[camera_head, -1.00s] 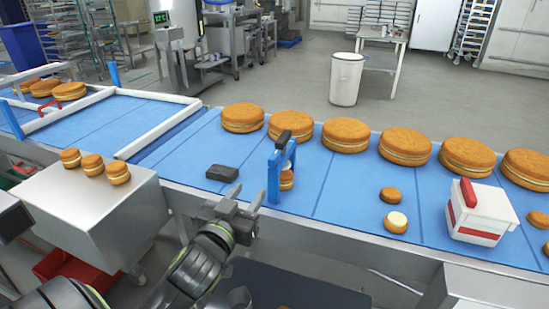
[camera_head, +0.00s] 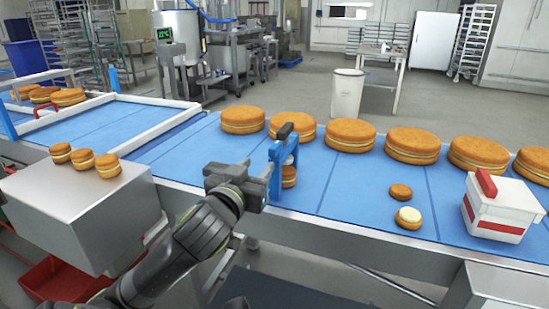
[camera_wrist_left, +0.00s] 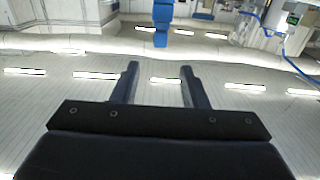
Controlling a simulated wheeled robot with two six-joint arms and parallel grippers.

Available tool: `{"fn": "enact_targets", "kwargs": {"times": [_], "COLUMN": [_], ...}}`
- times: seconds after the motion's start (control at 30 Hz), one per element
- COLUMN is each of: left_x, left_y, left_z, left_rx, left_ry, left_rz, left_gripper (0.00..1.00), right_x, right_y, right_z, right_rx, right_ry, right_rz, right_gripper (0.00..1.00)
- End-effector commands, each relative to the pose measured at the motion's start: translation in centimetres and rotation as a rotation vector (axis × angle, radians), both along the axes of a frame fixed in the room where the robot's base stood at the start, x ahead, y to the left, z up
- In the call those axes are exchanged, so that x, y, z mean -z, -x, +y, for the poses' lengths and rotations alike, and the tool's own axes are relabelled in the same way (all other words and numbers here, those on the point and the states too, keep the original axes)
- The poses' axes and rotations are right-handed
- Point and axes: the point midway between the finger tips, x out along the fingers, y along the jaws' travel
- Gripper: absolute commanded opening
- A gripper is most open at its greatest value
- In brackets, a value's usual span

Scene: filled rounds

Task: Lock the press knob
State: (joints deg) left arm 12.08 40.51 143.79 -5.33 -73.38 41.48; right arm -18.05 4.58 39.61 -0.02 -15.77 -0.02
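The press is a blue upright frame (camera_head: 276,178) at the belt's front edge, with a black knob or grip (camera_head: 284,131) on top, slightly tilted. A small filled round (camera_head: 289,177) sits under it, partly hidden by the frame. My left gripper (camera_head: 264,181) is just left of the press, lower than the black grip. Whether it touches the frame I cannot tell. In the left wrist view its two fingers (camera_wrist_left: 160,72) are apart with nothing between them, and a blue upright part (camera_wrist_left: 161,20) shows ahead. My right gripper is out of view.
Large filled rounds (camera_head: 350,136) line the belt's far side. Two small rounds (camera_head: 408,217) and a white-and-red box (camera_head: 502,208) stand to the right. Three small rounds (camera_head: 82,161) sit on a metal box (camera_head: 80,215) at left.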

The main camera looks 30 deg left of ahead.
Motion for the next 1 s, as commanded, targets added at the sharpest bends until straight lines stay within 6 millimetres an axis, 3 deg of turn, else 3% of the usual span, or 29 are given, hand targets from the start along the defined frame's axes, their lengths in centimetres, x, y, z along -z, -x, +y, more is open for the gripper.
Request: {"fn": "enact_targets", "kwargs": {"times": [0.13,0.5,0.7,1.0], "left_x": [0.2,0.0,0.0,0.0], "left_y": [-3.0,-9.1,-10.8,-11.3], "left_z": [0.8,2.2,2.6,2.7], "left_rx": [-0.002,-0.001,0.000,0.000], "left_ry": [0.002,0.002,0.001,0.000], "left_rz": [0.000,0.001,0.001,0.001], "left_gripper": [0.40,0.40,0.40,0.40], "right_x": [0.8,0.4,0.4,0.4], "right_y": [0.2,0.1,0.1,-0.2], "right_z": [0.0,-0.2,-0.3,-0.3], "right_rx": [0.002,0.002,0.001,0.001], "right_ry": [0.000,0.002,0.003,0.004], "right_rz": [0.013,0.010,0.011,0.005], "right_gripper": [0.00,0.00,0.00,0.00]}}
